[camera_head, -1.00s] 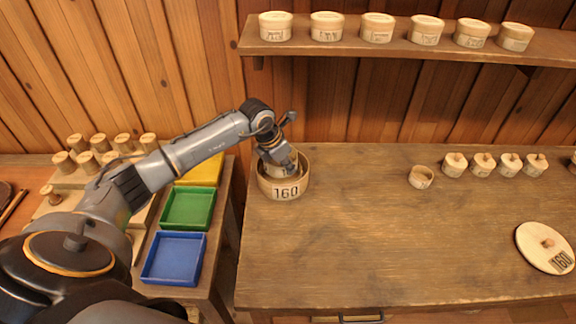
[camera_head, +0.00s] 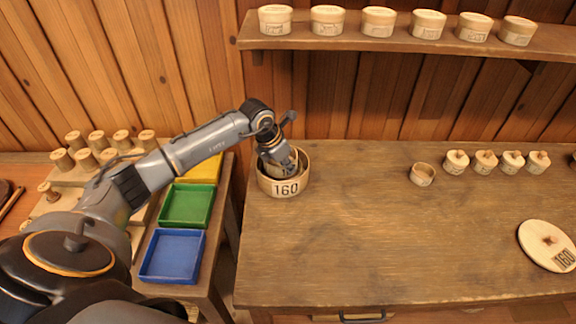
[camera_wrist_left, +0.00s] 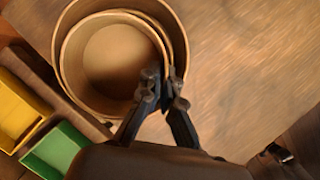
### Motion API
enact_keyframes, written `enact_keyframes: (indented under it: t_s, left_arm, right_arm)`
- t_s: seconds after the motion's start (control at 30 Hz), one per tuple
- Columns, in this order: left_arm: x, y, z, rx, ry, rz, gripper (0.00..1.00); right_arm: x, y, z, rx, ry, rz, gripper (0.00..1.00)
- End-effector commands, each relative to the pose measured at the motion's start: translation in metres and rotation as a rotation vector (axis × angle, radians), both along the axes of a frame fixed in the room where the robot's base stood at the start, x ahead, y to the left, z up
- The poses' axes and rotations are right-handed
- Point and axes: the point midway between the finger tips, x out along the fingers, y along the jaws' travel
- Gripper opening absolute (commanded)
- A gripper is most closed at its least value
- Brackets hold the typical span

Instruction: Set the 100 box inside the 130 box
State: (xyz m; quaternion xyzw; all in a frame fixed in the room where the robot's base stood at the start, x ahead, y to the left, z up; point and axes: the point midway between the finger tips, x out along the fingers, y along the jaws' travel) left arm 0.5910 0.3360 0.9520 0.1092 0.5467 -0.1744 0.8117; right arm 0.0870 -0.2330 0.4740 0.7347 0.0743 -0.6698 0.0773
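The large round wooden box marked 160 (camera_head: 286,188) stands open on the table's left part. A smaller round open box (camera_wrist_left: 113,25) sits inside it, its number out of sight; I cannot tell whether it is the 130 box. My left gripper (camera_head: 280,164) points down into the 160 box. In the left wrist view its fingers (camera_wrist_left: 164,88) straddle the inner box's wall and look shut on it. My right gripper is out of view.
A lid marked 160 (camera_head: 548,246) lies at the right. Several small knobbed pieces (camera_head: 485,161) stand in a row at the back right. Blue (camera_head: 172,256) and green (camera_head: 188,205) trays are on the left side table. A shelf (camera_head: 390,38) holds several boxes. The table's middle is clear.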

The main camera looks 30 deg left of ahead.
Motion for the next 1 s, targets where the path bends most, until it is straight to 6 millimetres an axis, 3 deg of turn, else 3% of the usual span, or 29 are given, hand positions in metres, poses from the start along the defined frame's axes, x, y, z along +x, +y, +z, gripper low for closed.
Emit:
enact_keyframes:
  t_s: [0.97, 1.0]
  left_arm:
    - [0.0, 0.0, -0.0035, 0.0, 0.0, 0.0, 0.0]
    - [0.0001, 0.0, -0.0035, 0.0, 0.0, 0.0, 0.12]
  right_arm:
    - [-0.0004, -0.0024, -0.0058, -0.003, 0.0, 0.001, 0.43]
    - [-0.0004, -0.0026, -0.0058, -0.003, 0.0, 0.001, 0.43]
